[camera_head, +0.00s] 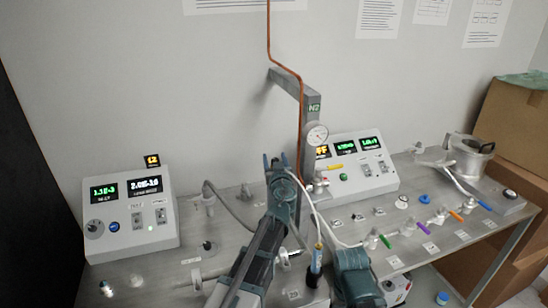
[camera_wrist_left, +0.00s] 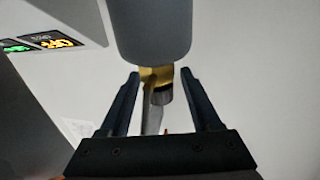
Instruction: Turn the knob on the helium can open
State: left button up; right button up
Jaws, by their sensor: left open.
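My left gripper (camera_head: 278,160) is raised at the middle of the head view, its two fingers spread, left of the grey post marked N2. In the left wrist view the open fingers (camera_wrist_left: 158,100) stand either side of a small brass-coloured part (camera_wrist_left: 157,77) below a thick grey cylinder (camera_wrist_left: 150,30). I see a gap between the fingers and that part. I cannot tell whether this is the helium can and its knob; no label shows. Part of my right arm (camera_head: 357,275) shows at the bottom of the head view, without visible fingers.
The N2 post (camera_head: 311,95) carries a round gauge (camera_head: 317,134) and a copper pipe close to my left gripper. A display box (camera_head: 362,172) stands right of it, another (camera_head: 130,215) at the left. Valves with coloured handles line the right side of the metal bench (camera_head: 440,235).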

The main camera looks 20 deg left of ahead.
pick_arm(q)
jog(key=shift+x, duration=0.8)
grip_shut()
